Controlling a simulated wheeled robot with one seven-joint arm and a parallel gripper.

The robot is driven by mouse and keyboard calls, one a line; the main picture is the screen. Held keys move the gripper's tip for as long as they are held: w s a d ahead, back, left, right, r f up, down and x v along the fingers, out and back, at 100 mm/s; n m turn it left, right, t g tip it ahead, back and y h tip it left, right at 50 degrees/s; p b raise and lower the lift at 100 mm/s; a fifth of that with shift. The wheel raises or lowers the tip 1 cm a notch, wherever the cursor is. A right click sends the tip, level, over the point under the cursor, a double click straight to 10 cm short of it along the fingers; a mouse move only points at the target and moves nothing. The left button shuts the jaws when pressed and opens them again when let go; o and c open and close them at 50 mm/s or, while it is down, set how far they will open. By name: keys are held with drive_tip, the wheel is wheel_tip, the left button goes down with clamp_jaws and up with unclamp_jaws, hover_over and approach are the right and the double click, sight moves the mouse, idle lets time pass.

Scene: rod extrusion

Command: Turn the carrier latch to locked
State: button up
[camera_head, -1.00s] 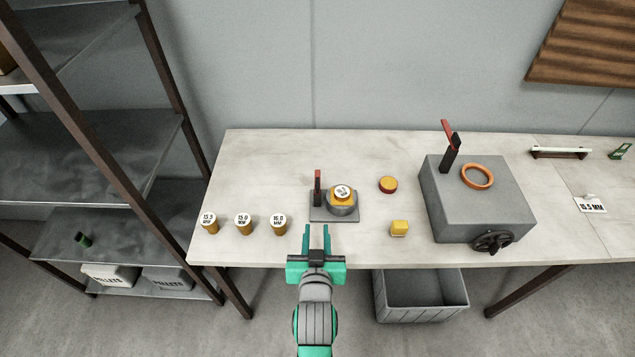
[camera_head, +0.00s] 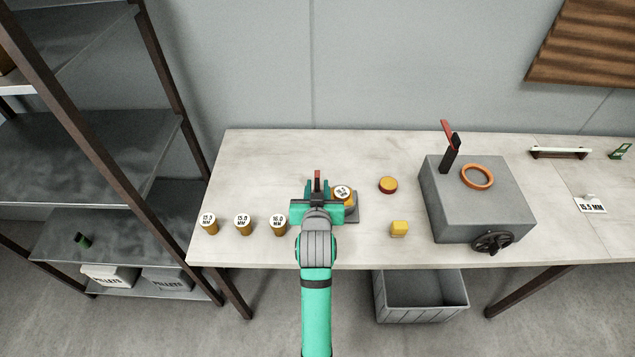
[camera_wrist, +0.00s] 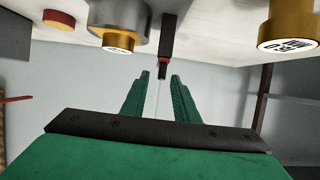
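The carrier (camera_head: 352,216) is a small grey block on a plate on the table, with a labelled gold die (camera_head: 342,193) set in its round holder. Its latch (camera_head: 317,181), an upright dark lever with a red part, stands at its left side. My gripper (camera_head: 318,187) is at the latch, its green fingers open on either side of it. In the wrist view the dark latch (camera_wrist: 169,35) points towards the gap between the open fingertips (camera_wrist: 160,76). I cannot tell whether either finger touches it. Most of the carrier's plate is hidden by my gripper.
Several labelled gold dies (camera_head: 243,226) stand left of my gripper. A grey machine (camera_head: 480,205) with a handwheel stands further right. A grey bin (camera_head: 422,313) is below the table edge.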

sight(317, 180)
drive_tip(key=shift+x, duration=1.35)
clamp_jaws()
idle(0.5)
